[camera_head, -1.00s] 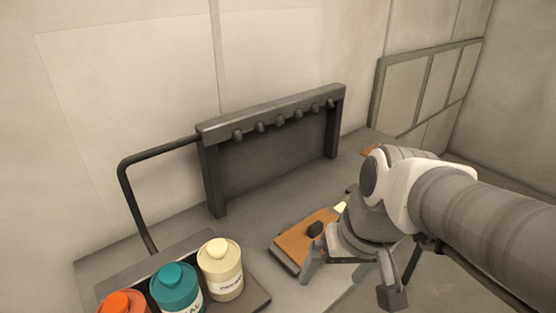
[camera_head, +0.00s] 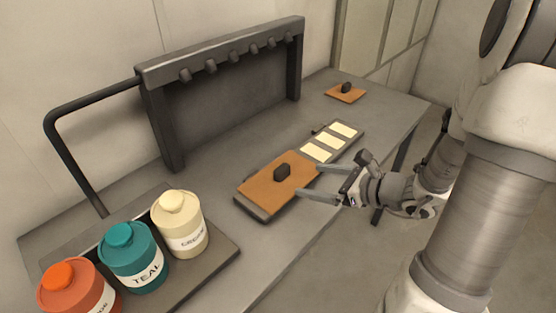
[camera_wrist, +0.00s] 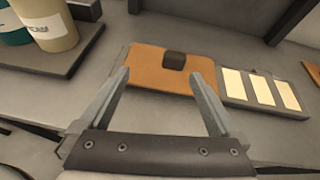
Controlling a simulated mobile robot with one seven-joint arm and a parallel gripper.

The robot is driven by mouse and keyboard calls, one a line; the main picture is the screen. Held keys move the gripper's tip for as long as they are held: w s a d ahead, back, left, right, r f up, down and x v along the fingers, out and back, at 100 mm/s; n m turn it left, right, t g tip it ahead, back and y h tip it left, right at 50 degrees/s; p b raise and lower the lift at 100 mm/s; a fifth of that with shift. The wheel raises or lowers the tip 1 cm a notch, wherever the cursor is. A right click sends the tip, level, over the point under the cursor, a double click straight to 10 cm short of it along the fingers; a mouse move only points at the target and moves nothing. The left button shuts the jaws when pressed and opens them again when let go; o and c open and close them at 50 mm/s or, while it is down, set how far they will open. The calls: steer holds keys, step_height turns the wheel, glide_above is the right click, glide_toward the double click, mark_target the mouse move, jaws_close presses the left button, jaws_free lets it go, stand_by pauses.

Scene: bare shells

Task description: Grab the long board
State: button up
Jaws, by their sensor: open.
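The long board (camera_head: 262,190) is an orange-brown panel with a dark knob (camera_head: 282,172) on top. It lies flat over the near-left part of a long dark tray (camera_head: 262,215) on the bench. In the wrist view the long board (camera_wrist: 150,75) lies straight ahead, its knob (camera_wrist: 174,60) beyond and between the fingertips. In the wrist view my gripper (camera_wrist: 160,73) overlaps the board's near part. I cannot tell whether the fingers touch it.
A shorter orange board (camera_head: 345,94) with a knob lies at the back right. Cream panels (camera_head: 330,142) show in the tray's uncovered part. A dark rack (camera_head: 225,95) with pegs stands behind. Orange, teal (camera_head: 133,258) and cream (camera_head: 180,224) jars stand at left. The bench's front edge is close.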

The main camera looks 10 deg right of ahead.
steer(key=d+m, duration=0.1)
steer(key=b, duration=0.1)
glide_toward(278, 167)
steer(key=shift+m+t+h, duration=0.3)
steer(key=x, duration=0.4)
steer(key=f+x, duration=0.1)
steer(key=x, duration=0.1)
steer(key=shift+a+f, duration=0.1)
steer(key=shift+a, duration=0.2)
steer(key=shift+d+b+x, duration=0.1)
steer(key=shift+b+x, duration=0.1)
steer(key=shift+x, duration=1.25)
steer(key=shift+d+b+x, duration=0.15)
steer(key=shift+x, duration=1.3)
steer(key=shift+w, duration=0.2)
steer(key=shift+c, duration=0.3)
steer(key=c, duration=1.4)
jaws_close()
